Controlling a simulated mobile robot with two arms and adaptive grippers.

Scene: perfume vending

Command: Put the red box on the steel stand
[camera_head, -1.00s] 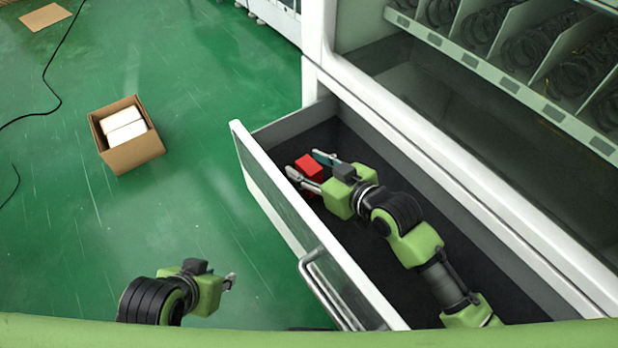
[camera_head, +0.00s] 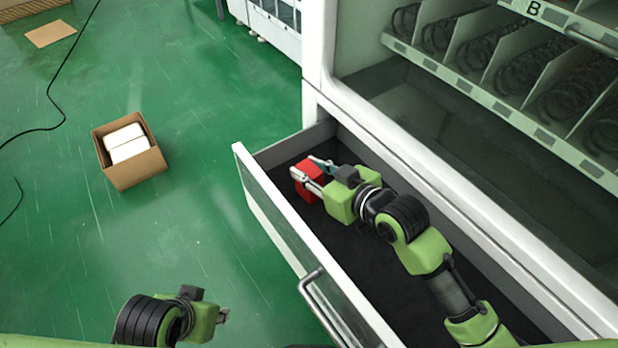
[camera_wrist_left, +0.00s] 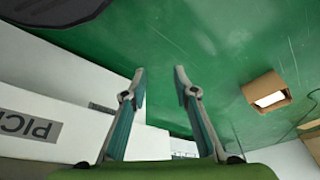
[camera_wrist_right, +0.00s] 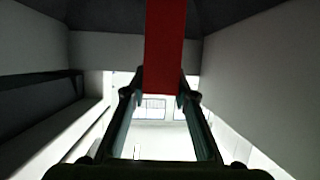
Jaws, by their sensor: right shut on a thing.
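The red box (camera_head: 308,187) is inside the open drawer near its far end. My right gripper (camera_head: 309,171) is shut on it, with a finger on either side. In the right wrist view the red box (camera_wrist_right: 165,45) sits between the fingertips of my right gripper (camera_wrist_right: 162,95). My left gripper (camera_head: 222,315) is outside the drawer at the lower left. In the left wrist view my left gripper (camera_wrist_left: 160,85) has its fingers apart with nothing between them. I do not see the steel stand in any view.
The drawer (camera_head: 285,225) is pulled out of the white vending machine (camera_head: 420,150), its walls close around my right arm. A cardboard box (camera_head: 137,172) with white packs stands on the green floor. A black cable (camera_head: 52,105) lies at the left. Open floor lies between.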

